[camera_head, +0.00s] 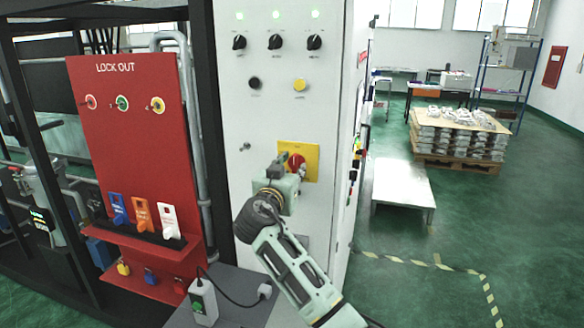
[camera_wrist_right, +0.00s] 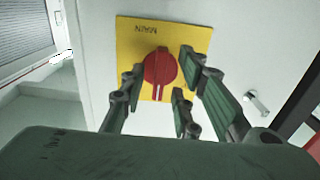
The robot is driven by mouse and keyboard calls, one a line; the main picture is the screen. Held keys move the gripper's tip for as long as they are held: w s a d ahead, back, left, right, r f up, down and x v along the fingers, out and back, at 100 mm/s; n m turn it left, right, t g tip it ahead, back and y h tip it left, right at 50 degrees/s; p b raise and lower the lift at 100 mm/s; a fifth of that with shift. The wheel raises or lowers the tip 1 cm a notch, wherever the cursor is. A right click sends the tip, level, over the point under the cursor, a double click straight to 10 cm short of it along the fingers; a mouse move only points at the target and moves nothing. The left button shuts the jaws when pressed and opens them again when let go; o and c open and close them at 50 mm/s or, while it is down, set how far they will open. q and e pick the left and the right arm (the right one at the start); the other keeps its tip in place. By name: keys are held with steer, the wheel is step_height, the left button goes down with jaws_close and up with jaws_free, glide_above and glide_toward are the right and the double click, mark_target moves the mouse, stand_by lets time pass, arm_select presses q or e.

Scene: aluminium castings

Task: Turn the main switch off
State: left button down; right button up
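The main switch is a red rotary knob (camera_head: 297,162) on a yellow plate (camera_head: 312,150) on the front of the white cabinet. In the right wrist view the knob (camera_wrist_right: 160,68) shows with the plate's MAIN label upside down, and its white mark points to the picture's bottom. My right gripper (camera_head: 284,160) is in front of the knob and partly hides it in the head view. In the wrist view its fingers (camera_wrist_right: 158,80) are spread on either side of the knob. Contact cannot be told. My left gripper is not in view.
The white cabinet (camera_head: 260,118) has several black selectors, a black button and a yellow button above the switch. A red lockout board (camera_head: 125,135) with padlocks and tags stands to the left. A grey box (camera_head: 203,302) with a cable is below.

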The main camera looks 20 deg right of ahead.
steer(key=shift+c, duration=0.5)
jaws_close()
steer(key=shift+f, duration=0.1)
steer(key=shift+n+b, duration=0.65)
steer(key=shift+n, duration=0.25)
steer(key=n+b, duration=0.1)
steer(key=n, duration=0.1)
steer(key=shift+n, duration=0.3)
steer(key=n, duration=0.3)
steer(key=shift+n, duration=0.3)
steer(key=shift+n+p, duration=0.35)
steer(key=shift+n, duration=1.55)
